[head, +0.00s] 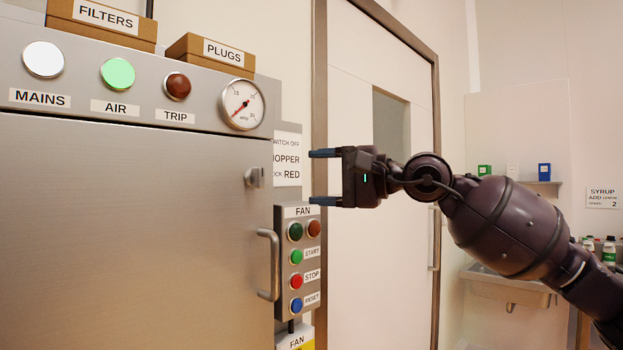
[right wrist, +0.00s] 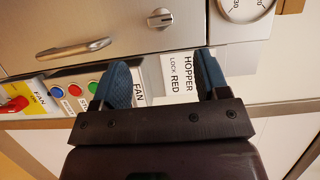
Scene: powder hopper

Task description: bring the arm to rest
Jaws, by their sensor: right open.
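My right gripper (head: 315,177) reaches in from the right in the head view, its two blue fingers pointing left and spread wide apart. It is open with nothing between the fingers. It is in front of the door frame, right of the steel cabinet (head: 130,220) and above the fan control box (head: 297,262). In the right wrist view the open fingers (right wrist: 163,65) point toward the cabinet edge and the hopper sign (right wrist: 181,80). No contact with either can be made out. My left gripper is not in view.
The cabinet's bar handle (head: 270,265) and small latch (head: 255,177) stick out left of the gripper. A gauge (head: 242,104) and lamps sit above. A white door (head: 350,260) stands behind the arm. A sink (head: 507,288) is at the right.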

